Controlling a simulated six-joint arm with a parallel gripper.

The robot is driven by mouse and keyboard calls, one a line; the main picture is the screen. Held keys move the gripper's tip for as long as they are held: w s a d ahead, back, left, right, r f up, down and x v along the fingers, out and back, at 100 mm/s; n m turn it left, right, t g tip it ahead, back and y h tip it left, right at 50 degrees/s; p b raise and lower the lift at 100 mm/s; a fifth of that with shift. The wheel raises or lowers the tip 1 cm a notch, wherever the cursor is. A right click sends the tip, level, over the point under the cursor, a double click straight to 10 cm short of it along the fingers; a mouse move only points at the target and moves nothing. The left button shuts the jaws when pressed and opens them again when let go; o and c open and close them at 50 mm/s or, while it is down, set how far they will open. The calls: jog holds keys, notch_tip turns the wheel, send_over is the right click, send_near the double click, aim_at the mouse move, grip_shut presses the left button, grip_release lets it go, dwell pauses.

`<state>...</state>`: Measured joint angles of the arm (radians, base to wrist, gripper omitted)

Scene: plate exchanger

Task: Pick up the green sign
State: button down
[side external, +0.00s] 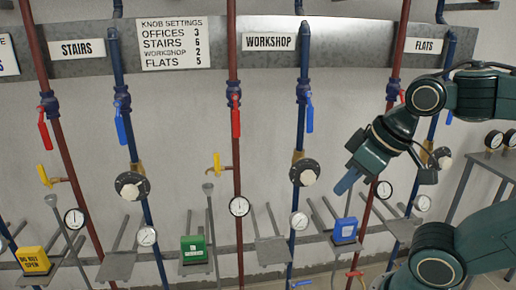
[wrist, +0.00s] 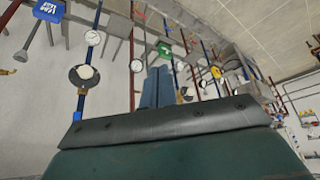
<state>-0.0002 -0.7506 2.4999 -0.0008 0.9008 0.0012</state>
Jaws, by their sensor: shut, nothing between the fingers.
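The green sign (side external: 194,249) is a small block with a white label. It rests on a bracket shelf low on the wall, left of centre in the side view. In the wrist view the green sign (wrist: 165,51) shows just beyond my fingertips, its lower part partly hidden by them. My gripper (side external: 346,184) is at the right of the side view, well to the right of the sign and higher in the picture. Its blue-grey fingers (wrist: 158,72) are together and empty, pointing toward the sign in the wrist view.
A blue sign (side external: 345,230) sits on a bracket below my gripper, and a yellow sign (side external: 33,260) is at far left. Vertical red and blue pipes, round gauges (side external: 239,206), black knobs (side external: 304,172) and coloured valve handles stand out from the wall. A table (side external: 480,165) is at right.

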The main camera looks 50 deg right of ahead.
jog(key=c, duration=1)
grip_release()
jog(key=shift+o, duration=0.2)
jog(key=w+r+n, duration=0.2)
jog(key=w+n, duration=0.1)
jog(key=w, duration=1.4)
jog(key=w+d+f+n+g+y, duration=0.1)
jog(key=w+f, duration=0.2)
jog(key=w, duration=0.4)
jog(key=w+f+n, duration=0.1)
jog(key=w+f, duration=0.2)
jog(key=w, duration=0.4)
jog(key=w+d+f+n, duration=0.1)
jog(key=w+f, duration=0.4)
jog(key=f, duration=0.4)
jog(key=w+d+f+n+g+y, duration=0.1)
jog(key=w+d+f, duration=0.1)
jog(key=w+f, duration=0.3)
jog(key=w+d+f+n+y, duration=0.1)
jog(key=w+f, duration=0.4)
jog(key=f, duration=0.9)
jog(key=shift+w+d+n, duration=0.25)
jog(key=shift+w+n, duration=0.05)
jog(key=shift+n, duration=0.2)
